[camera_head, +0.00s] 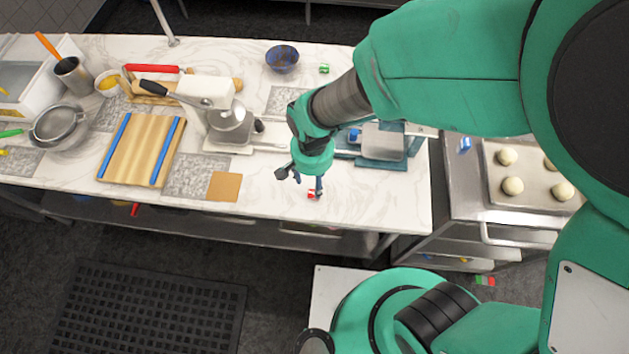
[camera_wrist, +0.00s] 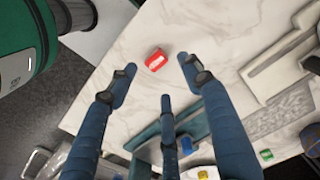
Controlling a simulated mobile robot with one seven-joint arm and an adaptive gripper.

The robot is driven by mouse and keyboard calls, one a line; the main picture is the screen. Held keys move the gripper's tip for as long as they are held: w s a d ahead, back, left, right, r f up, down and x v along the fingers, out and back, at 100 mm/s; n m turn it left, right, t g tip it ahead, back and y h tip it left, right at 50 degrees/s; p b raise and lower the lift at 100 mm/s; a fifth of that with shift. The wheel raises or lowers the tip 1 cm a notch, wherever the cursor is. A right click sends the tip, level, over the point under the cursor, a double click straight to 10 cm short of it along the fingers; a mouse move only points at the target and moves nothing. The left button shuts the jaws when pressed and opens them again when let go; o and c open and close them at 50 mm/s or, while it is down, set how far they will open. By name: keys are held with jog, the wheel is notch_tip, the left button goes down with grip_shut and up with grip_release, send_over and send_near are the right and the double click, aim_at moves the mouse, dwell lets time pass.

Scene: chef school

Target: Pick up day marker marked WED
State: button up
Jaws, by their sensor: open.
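A small red block with a pale marking (camera_head: 312,194) lies on the white marble counter near its front edge. It also shows in the wrist view (camera_wrist: 155,60), just beyond the gap between my fingertips. Its lettering is too small to read, so I cannot tell whether it says WED. My gripper (camera_head: 306,181) is open and empty, pointing down close above the block; its blue fingers (camera_wrist: 157,72) are spread in the wrist view. A small green block (camera_head: 324,69) is at the counter's back, and a blue block (camera_head: 354,134) is right of my wrist.
A blue bowl (camera_head: 282,58) stands at the back. A tray of dough balls (camera_head: 533,200) is at right. The counter around the red block is clear.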

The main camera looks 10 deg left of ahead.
jog(key=shift+f, duration=0.8)
jog(key=shift+s+d+f+b, duration=0.1)
jog(key=shift+f+b, duration=0.2)
jog(key=shift+f, duration=1)
jog(key=shift+d+f+b, duration=0.1)
jog(key=shift+f+b, duration=0.15)
jog(key=shift+f, duration=1.05)
jog(key=shift+c, duration=0.5)
jog(key=c, duration=1)
